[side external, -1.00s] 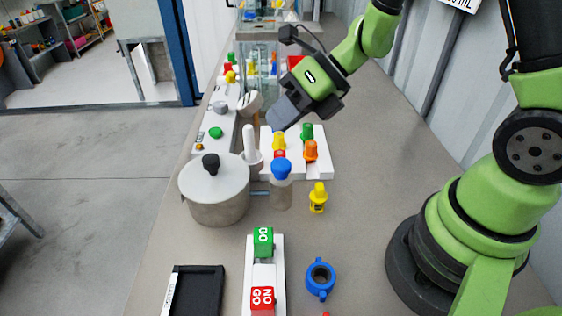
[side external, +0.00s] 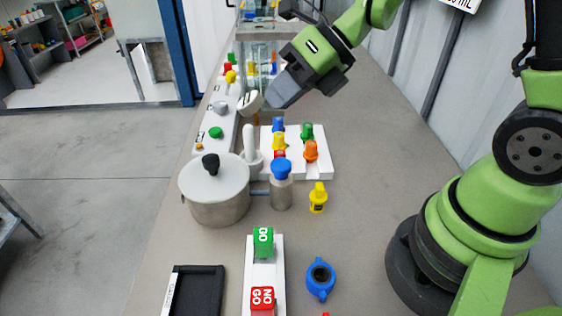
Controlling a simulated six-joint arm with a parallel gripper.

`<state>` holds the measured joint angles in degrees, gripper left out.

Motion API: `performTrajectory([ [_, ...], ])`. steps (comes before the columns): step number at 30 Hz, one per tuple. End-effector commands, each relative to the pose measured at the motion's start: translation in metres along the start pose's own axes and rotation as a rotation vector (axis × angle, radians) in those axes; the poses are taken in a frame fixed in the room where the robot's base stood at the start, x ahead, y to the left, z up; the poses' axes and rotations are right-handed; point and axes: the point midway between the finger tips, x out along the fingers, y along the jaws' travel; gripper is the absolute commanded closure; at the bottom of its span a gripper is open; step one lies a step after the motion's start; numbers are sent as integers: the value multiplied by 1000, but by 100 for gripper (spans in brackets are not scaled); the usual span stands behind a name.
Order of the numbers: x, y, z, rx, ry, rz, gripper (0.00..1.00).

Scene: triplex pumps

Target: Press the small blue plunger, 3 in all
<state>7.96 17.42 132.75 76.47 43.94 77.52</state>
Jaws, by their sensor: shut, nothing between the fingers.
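A small blue plunger (side external: 278,124) stands at the back of a white board (side external: 321,171), behind a yellow one (side external: 279,140). Green (side external: 307,131), orange (side external: 311,150) and red (side external: 280,155) pieces stand on the same board. My gripper (side external: 273,101) is shut and empty. In the picture it is just above the blue plunger, apart from it. A larger blue-topped metal cylinder (side external: 281,190) stands in front of the board.
A lidded metal pot (side external: 218,195) stands left of the cylinder. A yellow bottle (side external: 318,198), a blue ring (side external: 321,280), a GO/NO GO block (side external: 264,273) and a black tray (side external: 198,290) lie nearer. A white panel with coloured knobs (side external: 215,134) runs along the left.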

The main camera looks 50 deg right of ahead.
Motion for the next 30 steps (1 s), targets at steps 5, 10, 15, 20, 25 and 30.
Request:
performTrajectory([
  [5, 0, 0, 0, 0, 1, 0, 100],
  [10, 6, -4, -4, 2, 3, 3, 100],
  [15, 20, -14, -15, 6, 6, 2, 100],
  [20, 37, -26, -27, 7, 7, 3, 100],
  [25, 51, -37, -38, 5, 5, 2, 100],
  [30, 59, -43, -43, 2, 3, 1, 100],
])
